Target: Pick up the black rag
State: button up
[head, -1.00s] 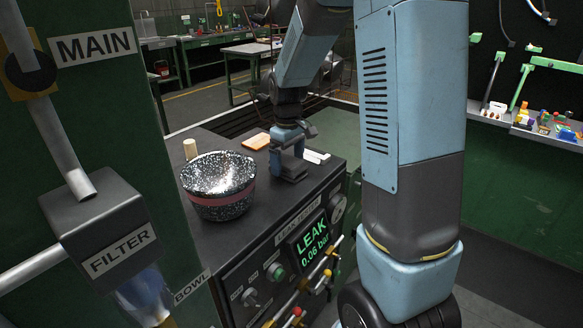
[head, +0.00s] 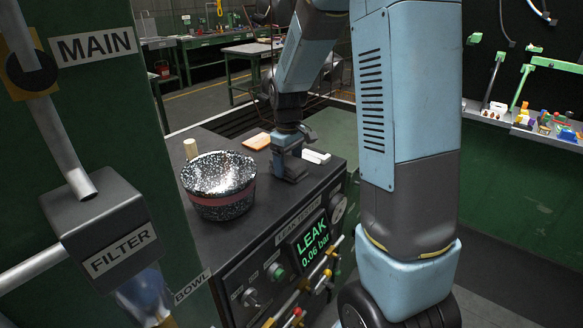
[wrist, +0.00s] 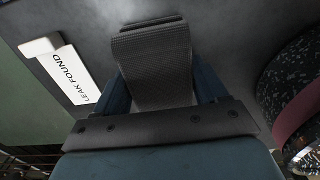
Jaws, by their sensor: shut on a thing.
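The black rag (wrist: 155,60) shows as a folded dark grey, woven-looking piece with layered edges in the wrist view. It lies between the two blue fingers of my gripper (wrist: 157,92), which is shut on it. In the head view my gripper (head: 289,158) points down at the leak tester's dark top, right of the speckled bowl. The rag (head: 291,173) shows there as a small dark shape under the fingers, at the level of the top. Whether it still touches the top I cannot tell.
The black speckled bowl (head: 219,186) with a red band stands close left of my gripper. A white LEAK FOUND tag (wrist: 66,72) lies on the other side. An orange-tan pad (head: 257,141) and a beige cylinder (head: 190,149) are behind. The leak tester (head: 262,226) has knobs on its front.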

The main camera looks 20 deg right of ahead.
aim_at(288, 160)
jog(key=shift+r, duration=0.15)
jog(key=shift+r, duration=0.25)
notch_tip(288, 160, up, 3)
jog(key=shift+f, duration=0.15)
jog(key=w+r, duration=0.1)
jog(key=w+a+r, duration=0.1)
jog(key=w+r, duration=0.2)
jog(key=shift+w+a+r, duration=0.15)
jog(key=shift+a+r, duration=0.1)
jog(key=shift+r, duration=0.15)
jog(key=w+a+r, duration=0.3)
jog(key=w+r, duration=0.1)
jog(key=w, duration=0.5)
jog(key=shift+r, duration=0.35)
jog(key=shift+a, duration=0.1)
